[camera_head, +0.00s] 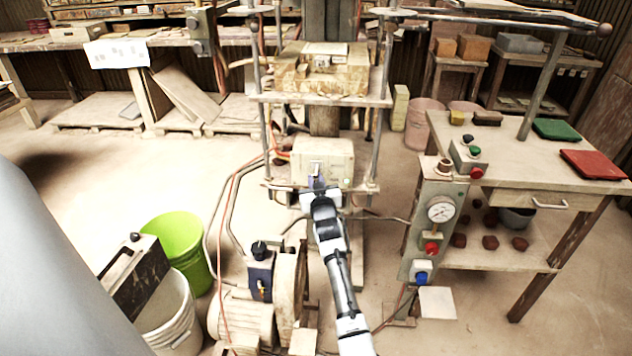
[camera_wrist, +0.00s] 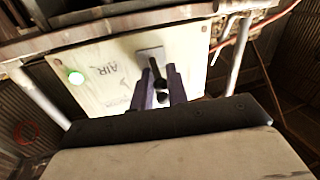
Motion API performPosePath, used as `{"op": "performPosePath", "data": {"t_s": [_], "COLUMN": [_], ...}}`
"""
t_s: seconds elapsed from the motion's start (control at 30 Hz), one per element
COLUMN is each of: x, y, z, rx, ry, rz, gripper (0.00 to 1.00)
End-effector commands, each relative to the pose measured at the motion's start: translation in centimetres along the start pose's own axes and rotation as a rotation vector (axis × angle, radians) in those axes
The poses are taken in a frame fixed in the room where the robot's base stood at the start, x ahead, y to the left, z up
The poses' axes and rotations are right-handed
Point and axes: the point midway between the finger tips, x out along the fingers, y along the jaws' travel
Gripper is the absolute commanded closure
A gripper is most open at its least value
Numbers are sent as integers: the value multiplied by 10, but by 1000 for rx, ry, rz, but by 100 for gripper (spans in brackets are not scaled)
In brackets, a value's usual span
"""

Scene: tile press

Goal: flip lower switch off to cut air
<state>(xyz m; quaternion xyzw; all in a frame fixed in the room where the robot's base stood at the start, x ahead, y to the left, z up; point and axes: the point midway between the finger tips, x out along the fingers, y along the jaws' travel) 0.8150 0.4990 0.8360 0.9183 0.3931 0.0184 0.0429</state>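A pale switch box (camera_head: 335,158) is mounted low on the press, under its lower plate. In the wrist view the box face (camera_wrist: 105,75) bears the letters AIR and a grey metal switch plate (camera_wrist: 151,53). A dark switch lever (camera_wrist: 155,70) sticks out from this plate. My gripper (camera_head: 317,182) is at the front of the box. In the wrist view its two purple fingers (camera_wrist: 158,84) stand apart, one on each side of the lever, with a gap between them. Whether either finger touches the lever cannot be told. The fingers hide part of the plate.
A green lamp (camera_wrist: 76,78) glows on the box face. Press columns (camera_head: 377,150) flank the box. A control post with a gauge (camera_head: 441,209) and a workbench (camera_head: 540,165) stand right. A green bucket (camera_head: 182,246) stands left. Hoses (camera_head: 233,190) run beside the press.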

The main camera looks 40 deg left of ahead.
Motion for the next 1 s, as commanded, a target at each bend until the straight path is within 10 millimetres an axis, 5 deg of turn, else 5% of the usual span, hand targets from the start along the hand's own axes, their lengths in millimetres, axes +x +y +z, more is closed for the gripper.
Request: {"op": "performPosePath", "data": {"t_s": [0.47,1.0], "x": [-1,-3], "y": [0,-3], "z": [6,24], "rx": [-8,-78], "ry": [35,302], "rz": [4,29], "gripper": [100,100]}}
